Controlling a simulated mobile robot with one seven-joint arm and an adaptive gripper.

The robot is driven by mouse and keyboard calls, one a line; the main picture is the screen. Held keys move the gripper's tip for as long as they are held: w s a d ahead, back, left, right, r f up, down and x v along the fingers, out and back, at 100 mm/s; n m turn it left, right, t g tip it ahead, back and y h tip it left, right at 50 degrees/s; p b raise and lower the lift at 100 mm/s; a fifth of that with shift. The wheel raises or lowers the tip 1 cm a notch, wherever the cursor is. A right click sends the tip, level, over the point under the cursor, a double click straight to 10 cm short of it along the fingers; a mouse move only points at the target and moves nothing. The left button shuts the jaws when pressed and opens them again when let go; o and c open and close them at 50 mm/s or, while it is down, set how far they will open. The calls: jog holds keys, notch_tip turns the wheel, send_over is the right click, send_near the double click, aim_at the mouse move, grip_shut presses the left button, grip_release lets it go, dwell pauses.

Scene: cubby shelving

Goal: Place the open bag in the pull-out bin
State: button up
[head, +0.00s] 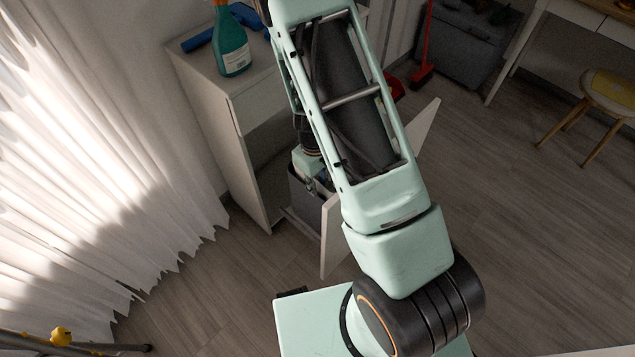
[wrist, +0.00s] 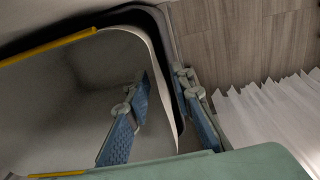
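The open bag (wrist: 75,85) is pale, with yellow bands on parts of its rim. In the wrist view it lies spread inside the dark-rimmed bin (wrist: 178,50). My gripper (wrist: 165,112) is open, its blue-padded fingers apart. One finger is inside the bag's mouth and the other is outside the bin wall, with the bag's edge and bin rim between them. I cannot tell whether either finger touches. In the head view, the grey pull-out bin (head: 302,203) stands behind a white front panel (head: 330,240), and my arm hides most of its top and the bag.
A white cabinet (head: 240,155) stands left of the bin, with a green spray bottle (head: 231,45) and blue item on top. White curtains (head: 100,150) hang at left. A red broom (head: 424,50) and stool (head: 608,90) are at the back. Wooden floor at right is clear.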

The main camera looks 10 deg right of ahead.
notch_tip(320, 180, up, 12)
jog(key=p, duration=0.2)
jog(key=shift+s+a+p, duration=0.2)
jog(key=shift+a+p, duration=0.05)
jog(key=shift+p, duration=0.15)
jog(key=shift+r, duration=0.1)
